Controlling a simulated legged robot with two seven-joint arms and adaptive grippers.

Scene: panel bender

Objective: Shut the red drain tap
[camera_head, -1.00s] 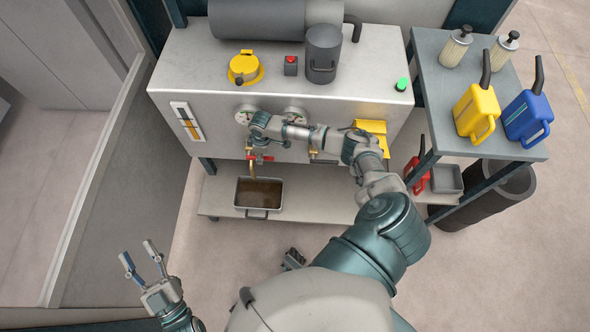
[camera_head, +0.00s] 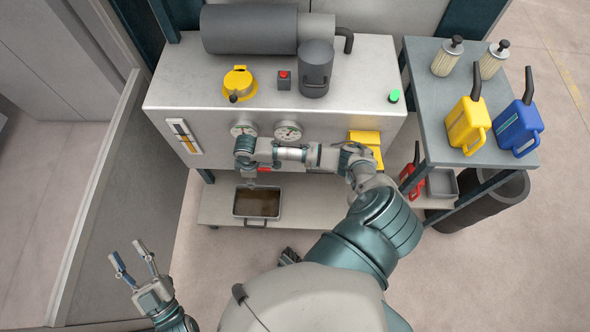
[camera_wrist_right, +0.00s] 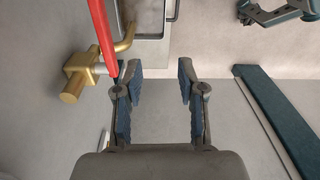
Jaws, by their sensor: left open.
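The drain tap has a brass body (camera_wrist_right: 78,80) and a long red lever (camera_wrist_right: 103,38) in the right wrist view. In the head view only a bit of the red lever (camera_head: 264,170) shows, below the gauges; my right arm hides most of the tap. My right gripper (camera_wrist_right: 160,66) is open and empty. The lever runs along the outer side of its left-hand finger, not between the fingers; whether they touch I cannot tell. My left gripper (camera_head: 126,250) is open and empty at the lower left, away from the machine.
A drain tray (camera_head: 257,203) with brown liquid stands on the low shelf (camera_head: 310,205) below the tap. Two gauges (camera_head: 288,132) and a yellow box (camera_head: 366,142) are on the machine's front. A side table (camera_head: 425,95) with cans stands at right.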

